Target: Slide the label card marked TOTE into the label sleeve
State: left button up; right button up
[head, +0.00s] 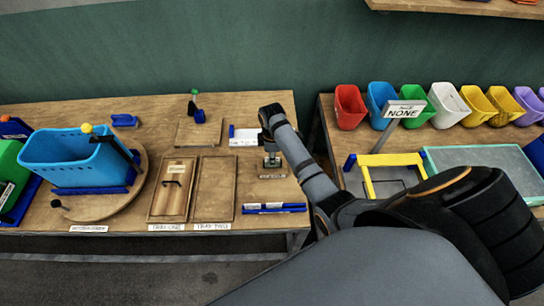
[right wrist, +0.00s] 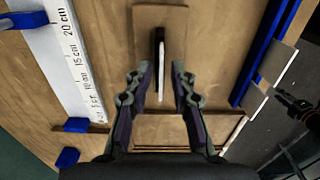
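My right gripper (head: 271,160) points down over the left table. In the right wrist view its two fingers (right wrist: 160,92) are open, one on each side of a thin upright dark-and-white piece (right wrist: 161,62), apart from it. That piece stands on a small wooden base (right wrist: 176,20), also seen in the head view (head: 272,176). It may be the card in a holder; no TOTE lettering is readable. A blue rail with white strips (head: 275,208) lies near the front edge. I cannot tell which item is the label sleeve. My left gripper is not in view.
A white ruler (right wrist: 70,55) with blue ends lies beside the base. Two wooden trays (head: 213,190) are left of it. A blue tote (head: 70,158) sits on a round board (head: 95,207). Coloured bins (head: 350,107) and a NONE sign (head: 404,110) are on the right table.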

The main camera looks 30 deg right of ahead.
jog(key=shift+w+r, duration=0.1)
jog(key=shift+r, duration=0.1)
notch_tip(320, 180, up, 7)
dwell(0.5)
dwell(0.6)
